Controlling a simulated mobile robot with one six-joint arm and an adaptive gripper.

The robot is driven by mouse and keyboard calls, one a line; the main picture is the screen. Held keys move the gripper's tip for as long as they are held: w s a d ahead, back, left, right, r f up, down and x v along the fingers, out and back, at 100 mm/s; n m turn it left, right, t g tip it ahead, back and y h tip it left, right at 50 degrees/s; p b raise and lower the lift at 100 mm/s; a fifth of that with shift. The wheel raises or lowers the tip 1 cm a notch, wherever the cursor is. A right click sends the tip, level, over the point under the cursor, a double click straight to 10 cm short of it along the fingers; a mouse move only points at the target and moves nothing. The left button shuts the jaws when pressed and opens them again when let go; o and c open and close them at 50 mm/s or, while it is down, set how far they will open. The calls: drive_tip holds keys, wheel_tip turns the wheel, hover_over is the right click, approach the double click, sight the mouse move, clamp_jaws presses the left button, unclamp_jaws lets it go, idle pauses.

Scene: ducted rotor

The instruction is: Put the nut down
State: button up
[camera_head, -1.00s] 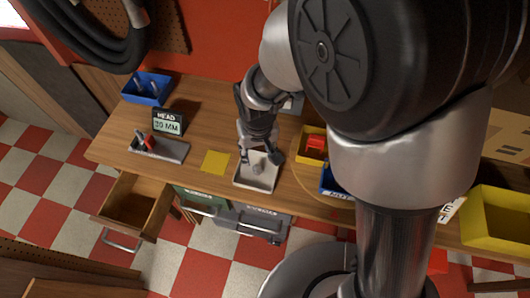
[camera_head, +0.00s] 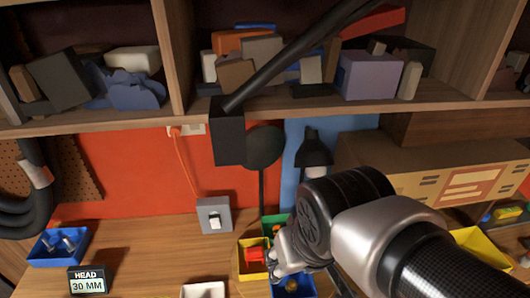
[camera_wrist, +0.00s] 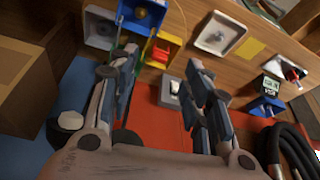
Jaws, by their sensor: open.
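A white tray (camera_wrist: 219,34) lies on the bench in the wrist view. A small grey piece (camera_wrist: 213,38) lies inside it and looks like the nut, but it is too small to be sure. In the head view only the back part of the tray (camera_head: 204,290) shows at the bottom edge, and its inside is mostly cut off. My gripper (camera_wrist: 163,65) is open in the wrist view, with nothing between its fingers. In the head view my gripper (camera_head: 284,264) is above the bins, right of the tray.
A blue bin (camera_head: 312,284), a yellow bin (camera_head: 242,258) with a red spool, and a green bin (camera_head: 270,222) stand by my gripper. A grey switch box (camera_head: 215,214) is behind. A lamp (camera_head: 313,150) and cardboard box (camera_head: 440,170) stand at the back. A loaded shelf hangs above.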

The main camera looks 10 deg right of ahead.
drive_tip(key=shift+m+t, duration=0.3)
drive_tip(key=shift+m, duration=0.2)
drive_tip(key=s+d, duration=0.1)
drive_tip(key=s+r, duration=0.1)
drive_tip(key=s, duration=0.1)
drive_tip(key=s+d, duration=0.1)
drive_tip(key=shift+s+d+r, duration=0.15)
drive_tip(key=shift+s+d, duration=0.1)
drive_tip(key=shift+d, duration=0.1)
